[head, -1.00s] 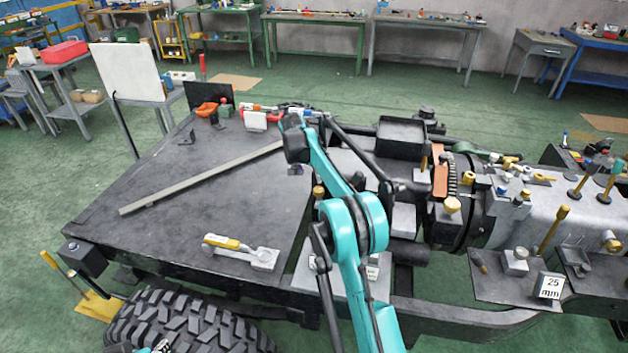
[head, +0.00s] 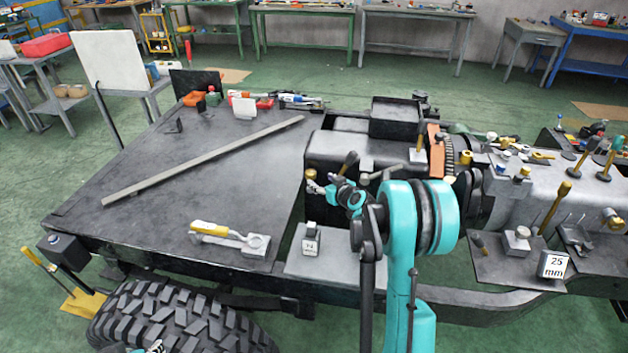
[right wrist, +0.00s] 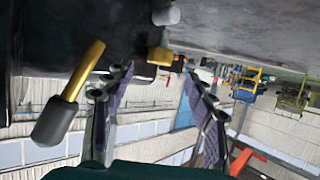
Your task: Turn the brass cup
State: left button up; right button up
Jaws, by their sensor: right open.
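The small brass cup (head: 311,175) sits at the left end of the dark block beside the flat deck in the head view. My right gripper (head: 329,184) is just to its right, pointing left towards it. In the right wrist view the brass piece (right wrist: 159,56) lies ahead, in the gap between the fingertips of my right gripper (right wrist: 158,72). The fingers are spread and empty, and no contact shows. A bit of my left gripper (head: 152,347) shows at the bottom edge over the tyre; its fingers are too cut off to judge.
A brass lever with a black grip (right wrist: 68,105) stands close left of the fingers in the right wrist view. A yellow-handled tool (head: 228,235) and a long bar (head: 205,160) lie on the dark deck (head: 150,215).

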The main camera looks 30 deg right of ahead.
aim_at(313, 177)
jog(key=b+x, duration=0.2)
jog(key=x, duration=0.4)
jog(key=shift+w+f, duration=0.25)
jog(key=shift+w, duration=0.05)
jog(key=shift+c, duration=0.4)
jog(key=c, duration=1.1)
